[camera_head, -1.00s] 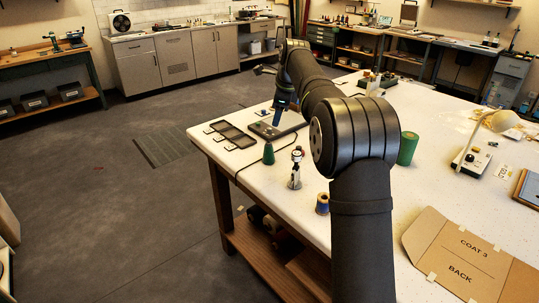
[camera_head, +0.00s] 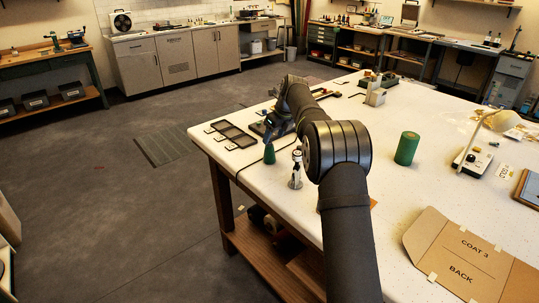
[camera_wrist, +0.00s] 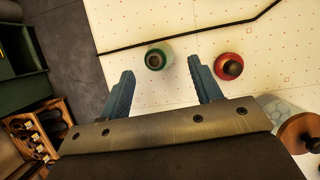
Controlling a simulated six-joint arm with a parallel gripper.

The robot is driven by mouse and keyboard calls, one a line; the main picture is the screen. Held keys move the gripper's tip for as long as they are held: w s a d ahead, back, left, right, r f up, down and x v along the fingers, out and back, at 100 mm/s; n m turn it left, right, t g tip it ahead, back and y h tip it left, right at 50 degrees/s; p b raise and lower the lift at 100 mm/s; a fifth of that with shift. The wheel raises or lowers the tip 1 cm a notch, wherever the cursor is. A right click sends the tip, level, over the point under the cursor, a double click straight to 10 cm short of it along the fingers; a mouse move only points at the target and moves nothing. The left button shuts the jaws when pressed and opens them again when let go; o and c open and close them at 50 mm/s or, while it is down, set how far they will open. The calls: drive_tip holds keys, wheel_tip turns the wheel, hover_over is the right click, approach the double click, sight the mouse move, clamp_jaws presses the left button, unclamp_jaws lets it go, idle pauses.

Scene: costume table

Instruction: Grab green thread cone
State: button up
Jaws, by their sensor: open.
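A green thread cone (camera_head: 269,154) stands upright near the left edge of the white table (camera_head: 270,190). In the wrist view the cone (camera_wrist: 157,60) is seen from above, just beyond the fingertips and between their lines, nearer the left finger. My gripper (camera_wrist: 158,78) is open and empty, its two blue-grey fingers on either side of a clear gap. In the head view my gripper (camera_head: 272,130) is low over the table beside the cone's top, partly hidden by my arm. A larger green cylinder (camera_head: 407,148) stands farther right.
A red round object with a dark top (camera_wrist: 229,66) stands right of the cone, close to the right finger. A dark cable (camera_wrist: 190,34) runs behind. A white and black bottle-like item (camera_head: 296,168) stands nearby. A dark tray (camera_head: 235,134) lies left of my gripper.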

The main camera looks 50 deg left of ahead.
sight(270, 143)
drive_tip(key=shift+x, duration=1.1)
drive_tip(key=x, duration=0.5)
drive_tip(key=shift+s+d+f, duration=0.1)
drive_tip(key=shift+s, duration=0.3)
drive_tip(key=shift+c, duration=0.2)
drive_tip(key=c, duration=1)
